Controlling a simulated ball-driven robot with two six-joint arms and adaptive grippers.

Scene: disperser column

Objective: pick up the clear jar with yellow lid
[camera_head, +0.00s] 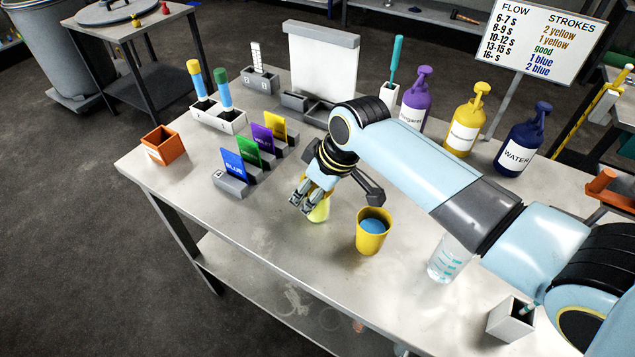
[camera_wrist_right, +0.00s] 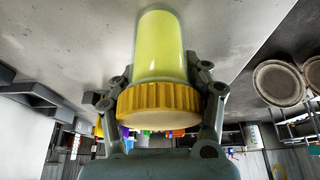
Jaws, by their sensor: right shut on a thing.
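The clear jar (camera_wrist_right: 160,45) has a ribbed yellow lid (camera_wrist_right: 160,103) and pale yellow-green contents. In the right wrist view it fills the upper middle, with the lid nearest the camera. My right gripper (camera_wrist_right: 163,90) is shut on the jar, one finger on each side near the lid. In the head view the right gripper (camera_head: 312,200) is over the middle of the table, and the jar (camera_head: 319,213) shows only partly below its fingers. I cannot tell whether the jar touches the table. My left gripper is not in view.
A yellow cup (camera_head: 371,238) with blue contents stands just right of the gripper. Coloured cards in holders (camera_head: 232,165) stand to its left, an orange box (camera_head: 162,145) farther left. Pump bottles (camera_head: 466,118) line the back right. The table's front left (camera_head: 250,235) is clear.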

